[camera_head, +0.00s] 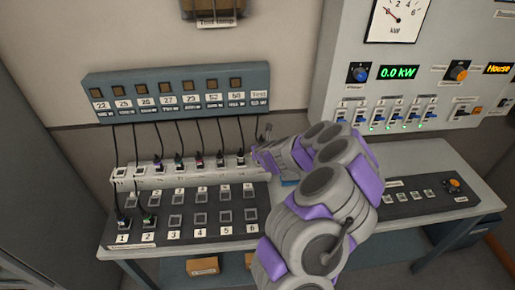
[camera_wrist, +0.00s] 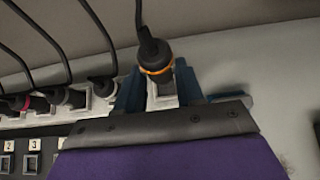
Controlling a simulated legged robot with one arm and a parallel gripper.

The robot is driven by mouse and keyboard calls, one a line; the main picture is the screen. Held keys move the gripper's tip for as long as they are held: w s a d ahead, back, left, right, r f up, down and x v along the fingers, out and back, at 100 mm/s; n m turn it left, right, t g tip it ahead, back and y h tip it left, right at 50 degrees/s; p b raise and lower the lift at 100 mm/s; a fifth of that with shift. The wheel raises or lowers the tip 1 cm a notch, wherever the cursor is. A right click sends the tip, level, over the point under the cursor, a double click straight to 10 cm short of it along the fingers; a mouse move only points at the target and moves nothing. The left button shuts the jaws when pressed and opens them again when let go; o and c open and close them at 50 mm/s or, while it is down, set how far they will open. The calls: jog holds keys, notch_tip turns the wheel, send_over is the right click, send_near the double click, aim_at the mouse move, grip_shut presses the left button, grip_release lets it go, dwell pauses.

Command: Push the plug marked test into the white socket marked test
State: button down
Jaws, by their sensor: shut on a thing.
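A black plug with an orange ring (camera_wrist: 155,62) sits between the two blue fingers of my gripper (camera_wrist: 158,88) in the wrist view. The gripper is shut on it, and its cable runs upward. A white piece (camera_wrist: 163,96) shows just below the plug between the fingers; I cannot tell whether the plug is seated in it. In the head view my gripper (camera_head: 262,158) is at the right end of the white socket strip (camera_head: 180,178). The cable there hangs from the box's rightmost place, labelled Test (camera_head: 259,96). The white socket's test marking is hidden.
Several other cables hang from the blue-grey box (camera_head: 175,85) to plugs in the strip, close to the left of my gripper. A dark panel of numbered sockets (camera_head: 188,232) lies in front. A grey control cabinet (camera_head: 340,70) stands at the right.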

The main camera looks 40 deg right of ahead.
jog(key=shift+d+f+b, duration=0.2)
jog(key=shift+f+b, duration=0.4)
jog(key=shift+f, duration=0.5)
jog(key=shift+a+f+b, duration=0.2)
jog(key=shift+f+b, duration=0.2)
jog(key=shift+f, duration=0.1)
jog(key=shift+a+f+b, duration=0.2)
jog(key=shift+f+b, duration=0.2)
jog(key=shift+f, duration=0.05)
jog(key=shift+d, duration=0.3)
jog(key=shift+a, duration=0.35)
jog(key=shift+d, duration=0.1)
jog(key=shift+f+b, duration=0.85)
